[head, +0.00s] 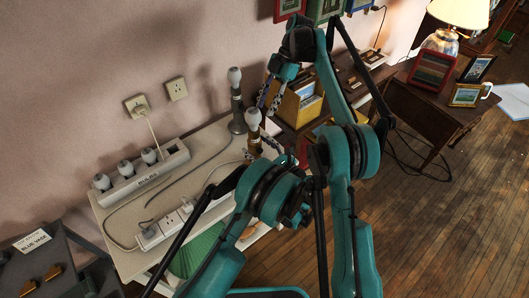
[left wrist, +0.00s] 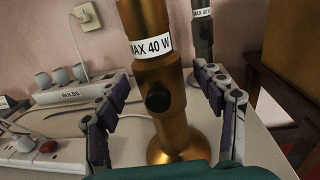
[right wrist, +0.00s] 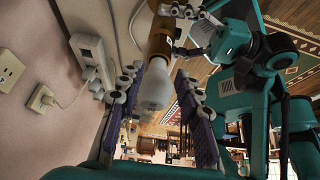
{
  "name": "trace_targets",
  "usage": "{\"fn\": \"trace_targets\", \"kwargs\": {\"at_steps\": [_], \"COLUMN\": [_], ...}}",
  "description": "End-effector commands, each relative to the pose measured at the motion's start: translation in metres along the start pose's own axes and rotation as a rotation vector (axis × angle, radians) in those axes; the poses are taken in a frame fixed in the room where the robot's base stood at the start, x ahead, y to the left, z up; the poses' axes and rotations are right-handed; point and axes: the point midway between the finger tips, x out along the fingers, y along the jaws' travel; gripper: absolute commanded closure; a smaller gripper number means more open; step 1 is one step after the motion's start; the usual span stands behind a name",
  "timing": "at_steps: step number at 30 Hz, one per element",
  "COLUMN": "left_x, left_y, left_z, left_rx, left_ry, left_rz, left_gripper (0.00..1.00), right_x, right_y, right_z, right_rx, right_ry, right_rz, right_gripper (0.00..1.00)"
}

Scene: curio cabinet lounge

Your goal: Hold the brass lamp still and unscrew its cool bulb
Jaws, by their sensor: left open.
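The brass lamp (head: 254,147) stands upright on the pale table with a white frosted bulb (head: 253,118) on top. In the left wrist view its brass body (left wrist: 157,75) carries a "MAX 40 W" label and a dark knob. My left gripper (head: 260,151) is open, its fingers on either side of the lamp body with gaps visible. My right gripper (head: 268,102) is above and right of the bulb in the head view. In the right wrist view it is open, and the bulb (right wrist: 154,88) shows between its fingers, apart from both.
A dark lamp (head: 238,118) with a bulb stands just behind the brass one. A white "BULBS" holder (head: 150,178) with several bulbs and a power strip (head: 170,226) with cables are at left. A wooden desk (head: 425,105) stands at right.

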Motion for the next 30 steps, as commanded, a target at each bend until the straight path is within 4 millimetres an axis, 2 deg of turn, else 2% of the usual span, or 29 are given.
{"fn": "trace_targets", "kwargs": {"at_steps": [4, 12, 13, 18, 21, 22, 26, 27, 30], "left_x": [0.0112, 0.013, 0.013, 0.0129, 0.0129, 0.0129, 0.0128, 0.0128, 0.0128], "left_y": [0.0005, 0.0, 0.0, 0.0, 0.0001, 0.0001, 0.0001, 0.0001, 0.0], "left_z": [0.0001, 0.0002, 0.0002, 0.0003, 0.0003, 0.0003, 0.0003, 0.0003, 0.0003], "left_rx": [0.0, 0.0, 0.0, 0.0, 0.0, 0.0, 0.0, 0.0, 0.0], "left_ry": [0.0, 0.0, 0.0, 0.0, 0.0, 0.0, 0.0, 0.0, 0.0], "left_rz": [0.001, -0.001, -0.001, -0.001, 0.0, 0.0, -0.001, -0.001, -0.001], "left_gripper": [0.31, 0.31, 0.34, 0.79, 1.0, 0.63, 0.97, 1.0, 1.0], "right_x": [0.0, 0.0, 0.0, 0.0, 0.0, 0.0, 0.0, 0.0, 0.0], "right_y": [0.0, 0.0, 0.0, 0.0, 0.0, 0.0, 0.0, 0.0, 0.0], "right_z": [0.0, 0.0, 0.0, 0.0, 0.0, 0.0, 0.0, 0.0, 0.0], "right_rx": [0.0, 0.0, 0.0, 0.0, 0.0, 0.0, 0.0, 0.0, 0.0], "right_ry": [0.0, 0.0, 0.0, 0.0, 0.0, 0.0, 0.0, 0.0, 0.0], "right_rz": [0.0, 0.0, 0.0, 0.0, 0.0, 0.0, 0.0, 0.0, 0.0], "right_gripper": [0.66, 0.66, 0.66, 0.66, 0.66, 0.66, 0.66, 0.66, 0.66]}}
